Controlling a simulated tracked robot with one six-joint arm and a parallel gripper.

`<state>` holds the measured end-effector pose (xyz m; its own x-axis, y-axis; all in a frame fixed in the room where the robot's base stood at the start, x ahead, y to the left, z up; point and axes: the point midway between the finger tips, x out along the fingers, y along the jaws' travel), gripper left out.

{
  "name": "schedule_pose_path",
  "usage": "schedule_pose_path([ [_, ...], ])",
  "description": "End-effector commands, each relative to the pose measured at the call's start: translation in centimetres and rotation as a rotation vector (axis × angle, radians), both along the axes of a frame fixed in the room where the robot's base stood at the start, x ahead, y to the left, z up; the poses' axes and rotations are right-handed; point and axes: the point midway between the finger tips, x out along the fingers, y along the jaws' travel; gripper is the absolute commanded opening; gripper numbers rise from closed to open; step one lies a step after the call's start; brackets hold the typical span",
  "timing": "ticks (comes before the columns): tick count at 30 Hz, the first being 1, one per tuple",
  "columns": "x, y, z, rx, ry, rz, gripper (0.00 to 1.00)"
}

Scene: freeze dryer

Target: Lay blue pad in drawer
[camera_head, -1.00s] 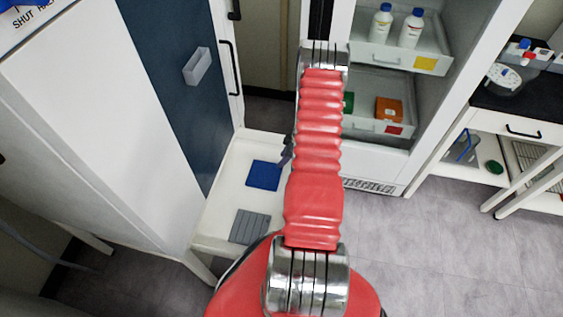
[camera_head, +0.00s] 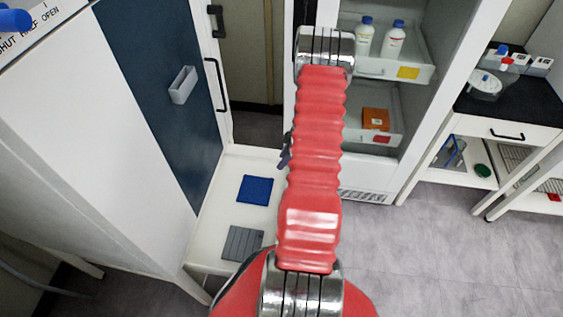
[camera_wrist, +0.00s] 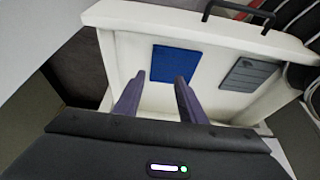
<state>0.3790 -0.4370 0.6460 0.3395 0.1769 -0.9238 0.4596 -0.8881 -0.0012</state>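The blue pad (camera_head: 256,190) lies flat on a white surface (camera_head: 209,223) in the head view, beside a grey ribbed pad (camera_head: 243,243). In the wrist view the blue pad (camera_wrist: 176,61) is just beyond my fingertips, with the grey pad (camera_wrist: 243,74) to its right. My gripper (camera_wrist: 160,77) is open and empty, its two purple fingers apart. In the head view my arm mostly hides it. A white panel with a black handle (camera_wrist: 240,14) runs along the surface's far edge in the wrist view. I cannot tell whether this is an open drawer.
A dark blue door with a grey holder (camera_head: 183,85) stands at the left. At the back right, an open white cabinet holds bottles (camera_head: 393,40) and an orange box (camera_head: 375,118) in clear drawers. A black-topped bench (camera_head: 520,103) is at the right. The grey floor (camera_head: 430,255) is clear.

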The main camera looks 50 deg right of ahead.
Motion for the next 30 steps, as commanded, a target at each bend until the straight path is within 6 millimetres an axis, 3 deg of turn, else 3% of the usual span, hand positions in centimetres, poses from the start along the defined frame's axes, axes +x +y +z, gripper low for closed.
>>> schedule_pose_path([
  [21, 0.2, 0.1, 0.2, -0.001, -0.001, 0.001, 0.37],
  [26, 1.4, 0.9, 2.2, -0.002, 0.002, -0.001, 0.37],
  [30, 3.2, 2.4, 5.4, -0.001, 0.007, -0.008, 0.37],
])
